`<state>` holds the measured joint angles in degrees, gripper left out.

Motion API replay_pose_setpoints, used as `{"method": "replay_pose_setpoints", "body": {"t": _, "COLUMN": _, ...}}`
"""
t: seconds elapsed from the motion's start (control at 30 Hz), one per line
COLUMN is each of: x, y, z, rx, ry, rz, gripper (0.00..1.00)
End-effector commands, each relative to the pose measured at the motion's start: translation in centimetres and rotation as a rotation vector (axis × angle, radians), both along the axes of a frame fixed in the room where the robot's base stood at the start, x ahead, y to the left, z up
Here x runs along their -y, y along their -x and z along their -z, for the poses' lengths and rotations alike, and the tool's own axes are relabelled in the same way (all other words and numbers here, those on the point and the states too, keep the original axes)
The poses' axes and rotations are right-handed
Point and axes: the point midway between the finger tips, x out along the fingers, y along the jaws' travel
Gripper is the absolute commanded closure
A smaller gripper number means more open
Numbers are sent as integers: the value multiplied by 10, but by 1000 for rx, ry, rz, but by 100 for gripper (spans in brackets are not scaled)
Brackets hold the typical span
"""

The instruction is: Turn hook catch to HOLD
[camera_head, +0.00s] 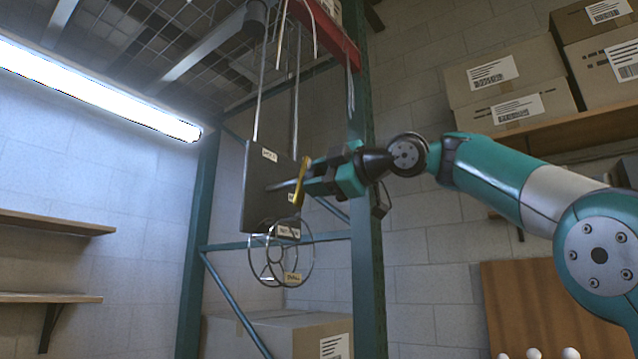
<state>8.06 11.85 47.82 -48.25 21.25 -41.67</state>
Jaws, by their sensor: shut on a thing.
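A dark flat box (256,190) hangs from thin rods, with a small pale label (269,155) near its top right; its lettering is too small to read surely. A yellow lever (301,181), which looks like the hook catch, stands nearly upright at the box's right side, leaning slightly right at its top. My gripper (306,182) reaches in from the right and is shut on this lever. The fingertips are small and partly hidden behind the lever. I cannot read which marking the lever points to.
A round wire frame (312,262) with a yellow tag (292,278) hangs below the box. A teal upright post (365,240) stands just right of the box, close to my arm. Cartons (510,85) fill the upper right shelf; a bright tube light (95,90) is at upper left.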

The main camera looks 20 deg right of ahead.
Motion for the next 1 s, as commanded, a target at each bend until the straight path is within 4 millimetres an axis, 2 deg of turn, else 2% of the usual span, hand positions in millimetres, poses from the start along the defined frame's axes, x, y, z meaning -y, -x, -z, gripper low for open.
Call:
{"method": "replay_pose_setpoints", "body": {"t": 0.4, "x": 0, "y": 0, "z": 0, "rx": 136, "ry": 186, "rz": 0, "gripper": 82}}
{"method": "replay_pose_setpoints", "body": {"t": 1.0, "x": 0, "y": 0, "z": 0, "rx": 162, "ry": 226, "rz": 1, "gripper": 82}}
